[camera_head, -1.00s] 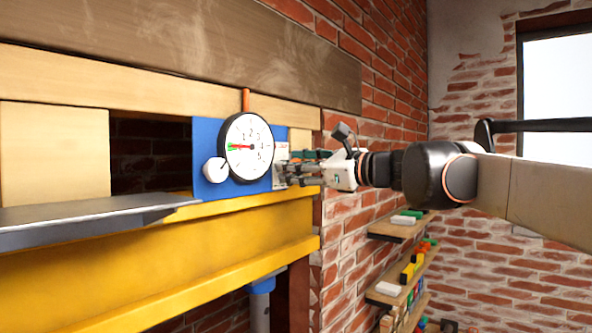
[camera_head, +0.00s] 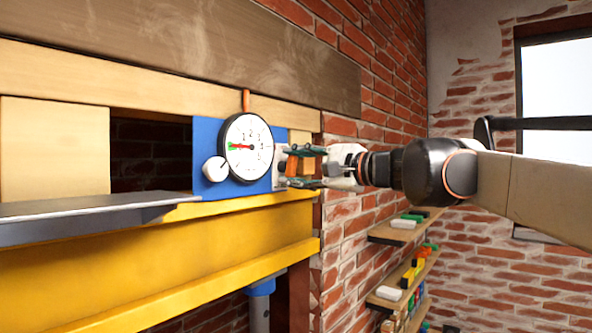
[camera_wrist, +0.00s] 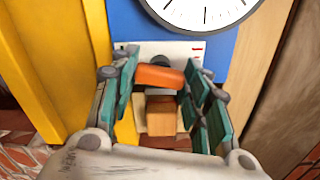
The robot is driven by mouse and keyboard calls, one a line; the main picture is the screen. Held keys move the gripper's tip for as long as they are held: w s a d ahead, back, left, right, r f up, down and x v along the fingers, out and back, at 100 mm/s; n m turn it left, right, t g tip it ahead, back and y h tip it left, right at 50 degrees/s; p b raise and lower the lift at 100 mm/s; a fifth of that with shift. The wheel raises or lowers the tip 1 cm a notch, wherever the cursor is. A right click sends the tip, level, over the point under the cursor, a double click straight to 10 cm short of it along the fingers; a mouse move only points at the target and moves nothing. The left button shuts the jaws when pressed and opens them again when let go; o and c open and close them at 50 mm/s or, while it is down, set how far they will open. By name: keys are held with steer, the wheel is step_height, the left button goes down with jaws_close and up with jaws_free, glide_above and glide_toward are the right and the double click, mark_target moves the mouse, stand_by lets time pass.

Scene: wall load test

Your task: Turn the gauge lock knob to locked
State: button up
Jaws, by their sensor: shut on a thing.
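The lock knob has an orange bar handle (camera_wrist: 160,77) on a dark hub, in front of a white plate (camera_wrist: 172,50) with a small red mark. The bar lies nearly crosswise in the wrist view. The knob (camera_head: 292,166) is at the right of the blue gauge panel in the head view. My gripper (camera_wrist: 161,86) has its green-padded fingers on either side of the bar, shut on it. The round white gauge (camera_head: 247,147) is left of the knob, its needle pointing left near a green mark. The plate's lettering is unreadable.
A tan block (camera_wrist: 160,117) shows between the fingers; its attachment is unclear. A yellow beam (camera_head: 170,255) runs below the panel. A grey shelf (camera_head: 80,212) juts out at left. A brick wall and small shelves (camera_head: 405,232) stand at right, below my arm.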

steer(key=shift+n, duration=1.3)
steer(key=o, duration=1.1)
steer(key=shift+c, duration=0.2)
steer(key=shift+d, duration=0.1)
steer(key=v, duration=0.7)
steer(key=shift+s, duration=0.2)
steer(key=shift+d, duration=0.1)
